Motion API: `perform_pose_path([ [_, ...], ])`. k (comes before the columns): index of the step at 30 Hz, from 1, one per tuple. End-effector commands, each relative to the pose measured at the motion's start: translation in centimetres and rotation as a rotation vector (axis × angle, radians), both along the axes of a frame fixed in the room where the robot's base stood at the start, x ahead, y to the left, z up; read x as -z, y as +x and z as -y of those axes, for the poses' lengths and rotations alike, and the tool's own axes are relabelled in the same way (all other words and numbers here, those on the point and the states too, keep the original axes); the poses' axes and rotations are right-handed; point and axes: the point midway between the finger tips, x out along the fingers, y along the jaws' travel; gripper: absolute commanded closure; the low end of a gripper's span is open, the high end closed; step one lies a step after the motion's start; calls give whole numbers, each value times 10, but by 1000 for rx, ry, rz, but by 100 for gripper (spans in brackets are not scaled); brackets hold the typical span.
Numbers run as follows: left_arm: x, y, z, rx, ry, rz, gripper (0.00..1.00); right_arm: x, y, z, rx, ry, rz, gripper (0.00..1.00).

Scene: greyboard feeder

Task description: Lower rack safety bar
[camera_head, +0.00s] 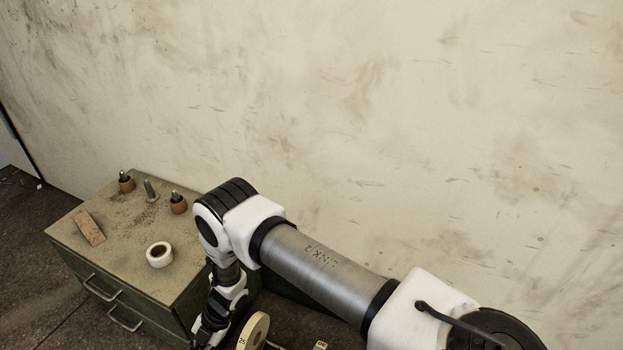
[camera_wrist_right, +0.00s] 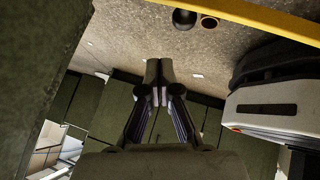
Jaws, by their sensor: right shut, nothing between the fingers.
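A yellow bar (camera_wrist_right: 262,20) runs across the upper right of the right wrist view, beyond my fingertips. I cannot tell for sure whether it is the rack's safety bar; the rack itself is not recognisable in either view. My right gripper (camera_wrist_right: 158,72) is shut and empty in the middle of that view, apart from the yellow bar. In the head view my right arm reaches in from the lower right and bends downward beside the cabinet; its gripper is hidden there. My left gripper is in neither view.
A green drawer cabinet (camera_head: 123,240) stands at the left of the head view, close beside my arm. A stained wall (camera_head: 400,120) rises behind.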

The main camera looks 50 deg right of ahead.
Motion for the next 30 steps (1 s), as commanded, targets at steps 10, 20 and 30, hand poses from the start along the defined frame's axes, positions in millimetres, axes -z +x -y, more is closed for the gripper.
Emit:
perform_pose_path([
  [10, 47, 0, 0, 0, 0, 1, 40, 59, 2, -1, 0, -1, 0, 100],
  [20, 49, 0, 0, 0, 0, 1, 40, 66, -3, -1, -3, -3, -9, 100],
  [30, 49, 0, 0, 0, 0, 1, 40, 61, -4, 4, -4, -4, -10, 100],
])
